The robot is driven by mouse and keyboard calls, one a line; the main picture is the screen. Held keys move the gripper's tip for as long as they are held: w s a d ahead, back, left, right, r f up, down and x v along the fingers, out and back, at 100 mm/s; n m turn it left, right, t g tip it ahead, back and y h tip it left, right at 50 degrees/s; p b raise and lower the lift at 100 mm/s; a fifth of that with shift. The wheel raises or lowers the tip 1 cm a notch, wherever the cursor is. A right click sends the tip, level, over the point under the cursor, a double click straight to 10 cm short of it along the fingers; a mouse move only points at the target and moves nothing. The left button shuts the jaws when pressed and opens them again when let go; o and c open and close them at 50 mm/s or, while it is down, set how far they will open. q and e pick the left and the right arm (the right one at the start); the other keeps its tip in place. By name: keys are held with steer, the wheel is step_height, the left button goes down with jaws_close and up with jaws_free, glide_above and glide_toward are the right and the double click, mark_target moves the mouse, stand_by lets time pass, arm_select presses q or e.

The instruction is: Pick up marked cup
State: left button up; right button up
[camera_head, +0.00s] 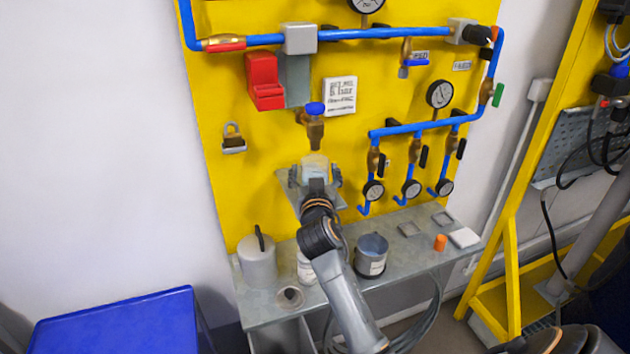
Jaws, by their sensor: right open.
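A pale, translucent cup (315,164) stands on a small grey shelf under a brass tap with a blue handle. No marking on it can be made out at this size. My right gripper (315,176) is open, with its dark fingers on the left and right sides of this cup. I cannot tell whether they touch it. The gripper and wrist hide the cup's lower part. My left gripper is not in view.
The brass tap (314,130) hangs just above the cup. The grey bench (405,262) below holds a lidded pot (257,262), a labelled white container (306,268) partly behind my arm, and a grey can (372,256). Blue pipes and gauges are to the right.

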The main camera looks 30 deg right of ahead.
steer(key=c, duration=1.4)
steer(key=shift+c, duration=0.8)
